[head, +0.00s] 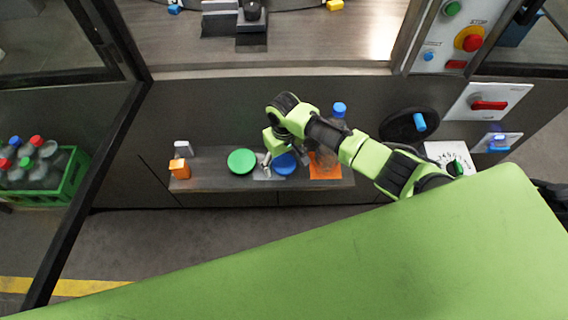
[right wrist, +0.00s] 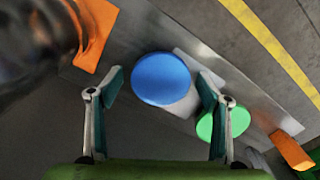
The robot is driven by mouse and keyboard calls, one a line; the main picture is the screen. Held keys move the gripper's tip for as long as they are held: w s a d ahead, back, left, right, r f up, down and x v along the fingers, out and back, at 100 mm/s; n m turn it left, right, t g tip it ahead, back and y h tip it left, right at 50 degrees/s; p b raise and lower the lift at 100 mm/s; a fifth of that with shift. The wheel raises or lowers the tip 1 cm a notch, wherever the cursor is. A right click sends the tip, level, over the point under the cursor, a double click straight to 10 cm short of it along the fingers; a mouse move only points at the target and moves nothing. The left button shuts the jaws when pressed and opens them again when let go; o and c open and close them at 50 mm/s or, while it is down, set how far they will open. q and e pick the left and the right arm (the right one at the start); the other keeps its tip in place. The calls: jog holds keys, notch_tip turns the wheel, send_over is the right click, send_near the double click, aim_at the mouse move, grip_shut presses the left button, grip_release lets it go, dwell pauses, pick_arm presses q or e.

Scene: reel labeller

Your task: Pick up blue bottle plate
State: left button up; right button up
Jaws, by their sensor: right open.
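The blue bottle plate (head: 287,166) is a round blue disc on a narrow grey shelf below the machine. It lies on a pale square patch, between a green disc and an orange square. My right gripper (head: 268,164) is over the shelf, just left of the blue disc and partly in front of it in the head view. In the right wrist view the blue disc (right wrist: 161,80) shows between and beyond the two spread fingers of my right gripper (right wrist: 161,84), which hold nothing. My left gripper is in neither view.
The green disc (head: 241,161) lies left of the blue one. An orange block (head: 180,169) stands at the shelf's left end. A green crate (head: 74,178) of bottles is far left.

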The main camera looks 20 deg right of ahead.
aim_at(283, 162)
jog(key=shift+f, duration=0.2)
jog(key=c, duration=1.2)
jog(key=shift+c, duration=0.2)
jog(key=shift+r, duration=0.1)
jog(key=shift+r, duration=0.4)
notch_tip(283, 162, up, 3)
jog(key=shift+f, duration=0.2)
jog(key=s+r, duration=0.9)
jog(key=s, duration=0.5)
jog(key=shift+r, duration=0.3)
